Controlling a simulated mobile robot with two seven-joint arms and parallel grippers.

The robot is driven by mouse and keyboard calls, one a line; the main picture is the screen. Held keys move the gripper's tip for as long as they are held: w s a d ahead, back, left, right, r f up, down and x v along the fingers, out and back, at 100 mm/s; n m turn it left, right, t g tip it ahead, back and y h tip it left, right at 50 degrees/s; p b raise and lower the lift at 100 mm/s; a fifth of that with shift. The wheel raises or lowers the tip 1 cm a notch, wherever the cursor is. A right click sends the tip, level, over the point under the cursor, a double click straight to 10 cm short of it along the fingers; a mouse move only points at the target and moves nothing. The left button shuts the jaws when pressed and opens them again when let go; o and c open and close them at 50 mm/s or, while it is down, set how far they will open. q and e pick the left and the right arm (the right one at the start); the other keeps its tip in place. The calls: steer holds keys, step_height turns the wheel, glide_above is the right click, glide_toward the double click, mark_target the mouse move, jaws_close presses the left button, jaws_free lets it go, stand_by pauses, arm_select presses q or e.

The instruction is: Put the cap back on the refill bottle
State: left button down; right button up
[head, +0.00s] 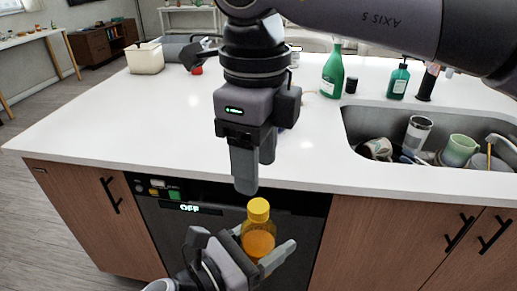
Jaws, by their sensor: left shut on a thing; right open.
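A small bottle of orange liquid (258,243) stands upright in front of the island, held in my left gripper (262,257). The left fingers are shut around its body. A yellow cap (258,208) sits on top of the bottle; I cannot tell whether it is fully seated or turned tight. My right gripper (256,174) points down just above the cap. It is open and empty, with a visible gap between its fingertips and the cap. The lower part of the bottle is partly hidden by the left fingers.
The white countertop (130,125) is mostly clear in its left and middle parts. A sink (352,130) with several cups lies at the right. A green bottle (332,75) and a soap dispenser (398,82) stand behind it. A dishwasher (170,225) is below the counter edge.

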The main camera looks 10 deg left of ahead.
mark_target(258, 205)
steer(key=n, duration=0.6)
steer(key=shift+r+n, duration=0.25)
steer(key=shift+n, duration=0.05)
steer(key=n, duration=0.5)
steer(key=shift+w+d+r, duration=0.1)
steer(key=shift+r, duration=0.1)
steer(key=shift+f, duration=4)
